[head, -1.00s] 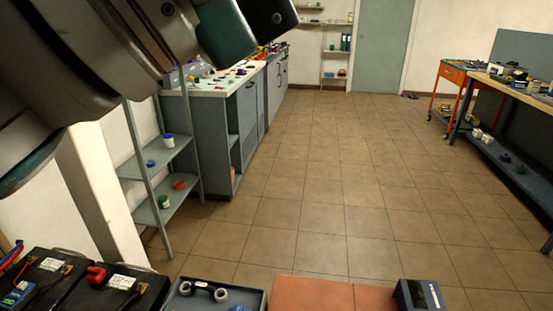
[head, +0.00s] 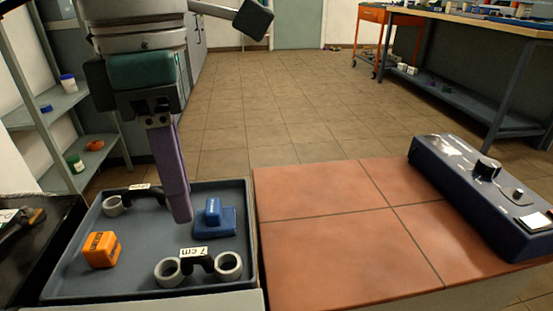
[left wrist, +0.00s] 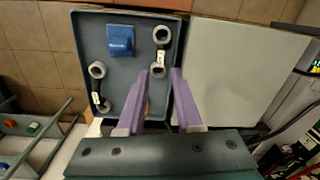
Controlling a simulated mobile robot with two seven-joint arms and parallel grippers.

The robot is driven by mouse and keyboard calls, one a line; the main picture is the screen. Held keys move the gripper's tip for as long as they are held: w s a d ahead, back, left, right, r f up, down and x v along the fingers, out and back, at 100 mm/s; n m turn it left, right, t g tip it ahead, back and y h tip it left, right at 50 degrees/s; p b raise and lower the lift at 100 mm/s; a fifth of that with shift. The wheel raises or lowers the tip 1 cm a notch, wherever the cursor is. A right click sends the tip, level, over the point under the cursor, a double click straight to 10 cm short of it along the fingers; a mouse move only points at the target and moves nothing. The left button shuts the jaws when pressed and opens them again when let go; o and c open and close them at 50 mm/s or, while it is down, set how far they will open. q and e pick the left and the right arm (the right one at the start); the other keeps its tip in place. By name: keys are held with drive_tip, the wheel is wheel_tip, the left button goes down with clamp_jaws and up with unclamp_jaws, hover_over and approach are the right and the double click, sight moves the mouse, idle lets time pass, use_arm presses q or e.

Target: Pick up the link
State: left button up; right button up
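A link with a black bar, two grey rings and a "7 cm" tag (head: 197,265) lies in the front right of a dark grey tray (head: 120,290). It also shows at the upper right of the tray in the left wrist view (left wrist: 160,50). A second, similar link (head: 114,205) lies at the back left, partly hidden by my gripper; it shows whole in the left wrist view (left wrist: 97,86). My left gripper (head: 181,215) points down above the tray. Its purple fingers are apart and empty in the left wrist view (left wrist: 160,75). My right gripper is out of view.
An orange block (head: 101,250) and a blue block (head: 214,218) lie in the tray. A black battery (head: 30,245) stands left of it. A reddish tiled top (head: 340,220) to the right is clear except for a dark blue device with knobs (head: 480,185).

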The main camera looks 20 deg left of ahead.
use_arm(q)
drive_tip(key=b, duration=0.1)
hover_over(204, 254)
drive_tip(key=f, duration=0.4)
drive_tip(key=shift+s+a+f, duration=0.1)
drive_tip(key=shift+a+f, duration=0.2)
drive_tip(key=f, duration=0.1)
drive_tip(key=f+b, duration=0.1)
drive_tip(key=f, duration=0.3)
drive_tip(key=shift+d+f+b, duration=0.1)
drive_tip(key=shift+d+b, duration=0.25)
drive_tip(key=shift+c, duration=0.2)
clamp_jaws()
